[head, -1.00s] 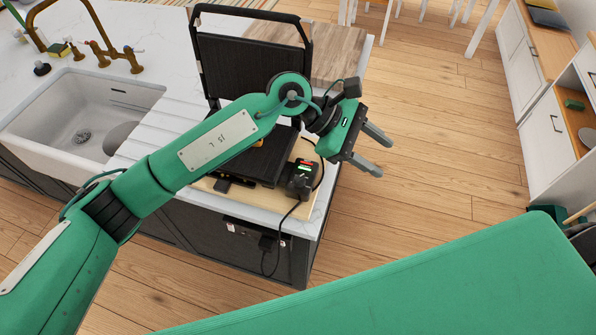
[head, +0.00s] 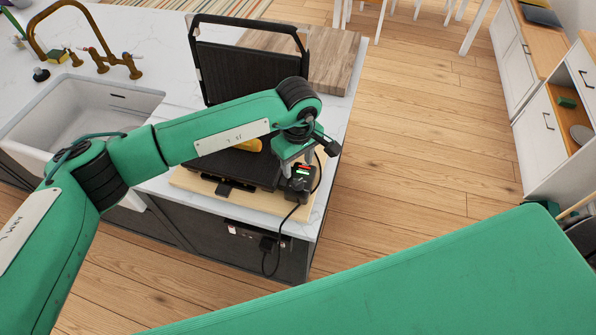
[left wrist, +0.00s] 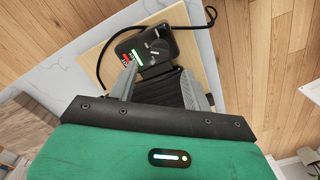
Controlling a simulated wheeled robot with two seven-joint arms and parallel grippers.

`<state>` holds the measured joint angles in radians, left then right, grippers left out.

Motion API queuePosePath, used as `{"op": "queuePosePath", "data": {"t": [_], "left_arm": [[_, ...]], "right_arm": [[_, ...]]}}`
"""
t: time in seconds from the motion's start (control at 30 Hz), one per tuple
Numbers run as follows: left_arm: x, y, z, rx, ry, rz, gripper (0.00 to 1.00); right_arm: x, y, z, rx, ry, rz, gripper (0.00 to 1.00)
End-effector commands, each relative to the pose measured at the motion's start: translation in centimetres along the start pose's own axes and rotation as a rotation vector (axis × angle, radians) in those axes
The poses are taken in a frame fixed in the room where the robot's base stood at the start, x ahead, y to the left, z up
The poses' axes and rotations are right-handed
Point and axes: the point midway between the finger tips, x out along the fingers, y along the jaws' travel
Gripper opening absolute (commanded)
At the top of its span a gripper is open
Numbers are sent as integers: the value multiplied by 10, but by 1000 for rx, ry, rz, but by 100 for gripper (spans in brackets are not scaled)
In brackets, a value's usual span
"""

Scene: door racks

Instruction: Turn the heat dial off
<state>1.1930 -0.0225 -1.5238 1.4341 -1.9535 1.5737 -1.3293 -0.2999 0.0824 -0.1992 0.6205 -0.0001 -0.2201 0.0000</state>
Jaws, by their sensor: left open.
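The black control box (head: 299,186) sits at the right front corner of an open black grill (head: 250,85) on a wooden board. It has lit green and red displays. In the left wrist view the control box (left wrist: 143,50) shows small grey dial parts (left wrist: 154,34) on its face; which way the dial points is too small to tell. My left gripper (head: 296,163) is above and just behind the box, fingers pointing down. In the left wrist view its two fingers (left wrist: 164,80) are apart with nothing held between them, the box lying beyond their tips. Contact cannot be told.
The wooden board (head: 205,184) lies on the white counter near its front right corner. A black cord (head: 284,217) runs from the box down to a socket on the counter's front. A sink (head: 85,110) is at the left. Open floor (head: 420,130) lies to the right.

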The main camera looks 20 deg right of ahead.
Motion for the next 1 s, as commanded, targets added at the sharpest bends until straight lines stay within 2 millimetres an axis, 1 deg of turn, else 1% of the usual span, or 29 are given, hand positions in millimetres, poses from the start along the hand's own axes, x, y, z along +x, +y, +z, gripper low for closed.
{"op": "queuePosePath", "data": {"t": [0.03,0.1,0.3,0.4,0.57,0.8,0.97,1.0], "left_arm": [[7,-1,1,-2,-5,-3,49],[20,0,2,-3,-5,-2,49],[51,0,2,-2,-4,-1,49],[61,0,1,-1,-3,0,49],[68,0,1,-1,-2,1,49],[69,0,1,0,-2,2,49],[69,0,1,-1,-2,1,18],[69,0,1,-1,-2,1,10]], "right_arm": [[-10,0,-1,0,0,0,36],[-17,0,-2,0,0,0,36],[-30,-1,-3,1,0,-2,36],[-33,-2,-4,1,1,-3,36],[-34,-4,-4,2,1,-4,36],[-33,-4,-4,1,1,-5,36],[-33,-4,-4,1,1,-5,36],[-33,-4,-4,1,1,-5,36]]}}
